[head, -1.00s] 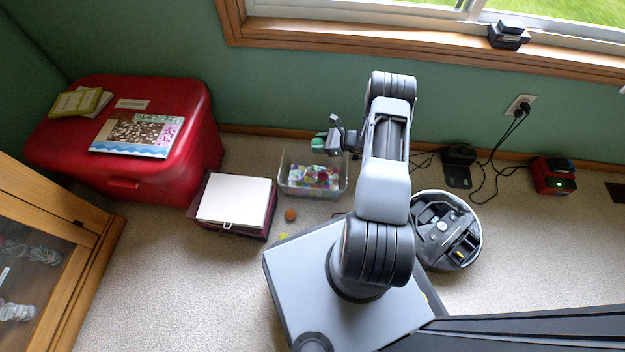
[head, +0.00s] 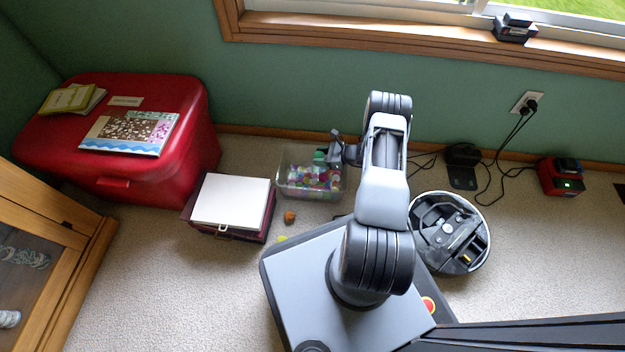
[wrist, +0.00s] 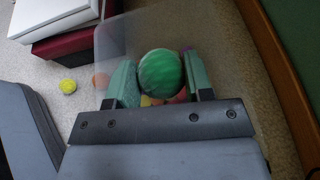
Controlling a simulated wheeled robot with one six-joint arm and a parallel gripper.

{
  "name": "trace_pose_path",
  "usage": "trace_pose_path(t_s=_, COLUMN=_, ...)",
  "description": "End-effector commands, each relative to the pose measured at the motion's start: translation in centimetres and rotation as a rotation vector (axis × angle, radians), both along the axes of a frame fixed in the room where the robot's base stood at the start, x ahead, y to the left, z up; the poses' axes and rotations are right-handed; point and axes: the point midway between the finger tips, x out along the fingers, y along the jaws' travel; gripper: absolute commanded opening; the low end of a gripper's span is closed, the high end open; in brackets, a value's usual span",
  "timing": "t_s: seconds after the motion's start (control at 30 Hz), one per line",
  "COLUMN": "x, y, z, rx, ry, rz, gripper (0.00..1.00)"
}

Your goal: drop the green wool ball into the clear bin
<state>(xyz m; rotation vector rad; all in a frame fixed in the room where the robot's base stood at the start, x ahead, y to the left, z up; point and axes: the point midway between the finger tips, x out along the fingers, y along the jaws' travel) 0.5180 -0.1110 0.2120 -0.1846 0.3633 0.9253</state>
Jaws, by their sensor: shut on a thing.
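The green wool ball (wrist: 161,73) sits between the two fingers of my gripper (wrist: 160,80) in the wrist view, and the gripper is shut on it. In the head view the ball (head: 319,157) shows small and partly hidden at the tip of my gripper (head: 326,157). The clear bin (head: 284,187) stands on the carpet against the green wall, with several colourful things inside. The ball and fingers are over the back right part of the bin. In the wrist view the bin (wrist: 120,40) is partly hidden behind the gripper.
An orange ball (head: 290,217) and a yellow ball (head: 282,239) lie on the carpet before the bin. A dark red box with a white top (head: 232,202) stands left of it. A red chest (head: 180,165) is further left.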

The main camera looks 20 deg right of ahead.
Motion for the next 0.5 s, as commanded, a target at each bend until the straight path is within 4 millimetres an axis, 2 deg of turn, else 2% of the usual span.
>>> trace_pose_path(t_s=0.17, x=0.00, y=0.00, z=0.05, rx=0.000, ry=0.000, rz=0.000, gripper=0.25)
trace_pose_path(t_s=0.2, x=0.00, y=0.00, z=0.05, rx=0.000, ry=0.000, rz=0.000, gripper=0.49)
trace_pose_path(t_s=0.5, x=0.00, y=0.01, z=0.05, rx=0.000, ry=0.000, rz=0.000, gripper=0.77)
